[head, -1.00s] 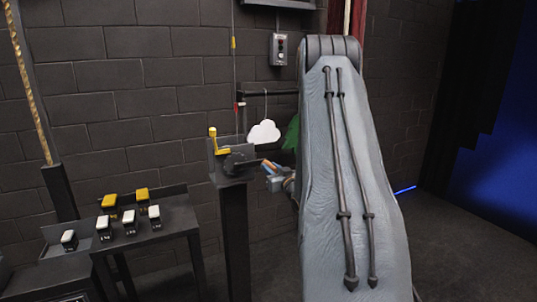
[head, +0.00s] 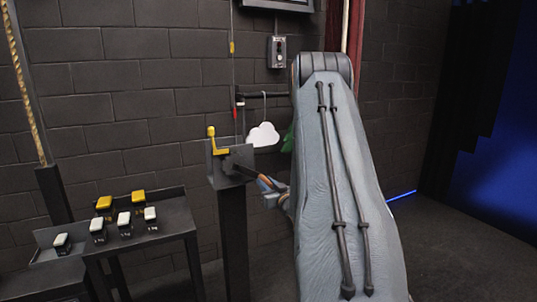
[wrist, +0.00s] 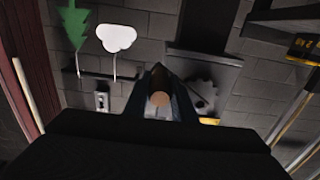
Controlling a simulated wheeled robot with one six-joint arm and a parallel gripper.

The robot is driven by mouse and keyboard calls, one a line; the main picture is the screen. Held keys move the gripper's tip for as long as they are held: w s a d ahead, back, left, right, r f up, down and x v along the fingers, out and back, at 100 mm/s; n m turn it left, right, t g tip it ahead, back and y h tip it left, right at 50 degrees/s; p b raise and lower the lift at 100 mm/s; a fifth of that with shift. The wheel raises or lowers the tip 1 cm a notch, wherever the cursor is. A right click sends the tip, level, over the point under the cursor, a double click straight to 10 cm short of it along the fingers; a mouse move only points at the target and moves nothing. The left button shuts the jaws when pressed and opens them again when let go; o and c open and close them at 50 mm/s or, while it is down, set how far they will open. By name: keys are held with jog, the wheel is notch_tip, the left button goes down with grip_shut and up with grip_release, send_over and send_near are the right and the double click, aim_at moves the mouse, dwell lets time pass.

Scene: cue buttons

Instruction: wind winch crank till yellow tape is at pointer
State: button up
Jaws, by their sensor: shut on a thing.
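The winch (head: 221,168) stands on a dark post, with a yellow lever (head: 217,141) upright at its left. My gripper (head: 266,184) is at the right of the winch, shut on the crank handle. The round brown end of the crank handle (wrist: 159,99) shows between the fingers in the wrist view. A dark crank arm (head: 243,170) slopes down right from the winch to my gripper. The yellow tape (head: 232,47) is on the thin vertical line above the winch. The small red pointer (head: 236,111) is by that line, well below the tape.
A white cloud (head: 262,135) hangs from a dark bar right of the line, with a green tree partly hidden behind my arm. A dark table (head: 165,230) at the left holds several blocks with white or yellow tops. A control box (head: 277,51) is on the wall.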

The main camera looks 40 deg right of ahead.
jog(key=a+f+b, duration=0.1)
jog(key=a, duration=0.1)
jog(key=w+a+f, duration=0.1)
jog(key=f, duration=0.1)
jog(key=shift+a+b, duration=0.35)
jog(key=shift+w, duration=0.1)
jog(key=shift+w+a+f+b, duration=0.2)
jog(key=shift+a+f, duration=0.05)
jog(key=shift+a, duration=0.55)
jog(key=shift+w+a+f+b, duration=0.15)
jog(key=shift+a+f+b, duration=0.1)
jog(key=shift+a, duration=0.6)
jog(key=shift+w+a+f+b, duration=0.15)
jog(key=shift+w+a+f, duration=0.1)
jog(key=shift+a, duration=0.55)
jog(key=a, duration=0.2)
jog(key=w+a, duration=0.1)
jog(key=a, duration=0.2)
jog(key=shift+a+r, duration=0.1)
jog(key=shift+r, duration=0.05)
jog(key=shift+a, duration=0.1)
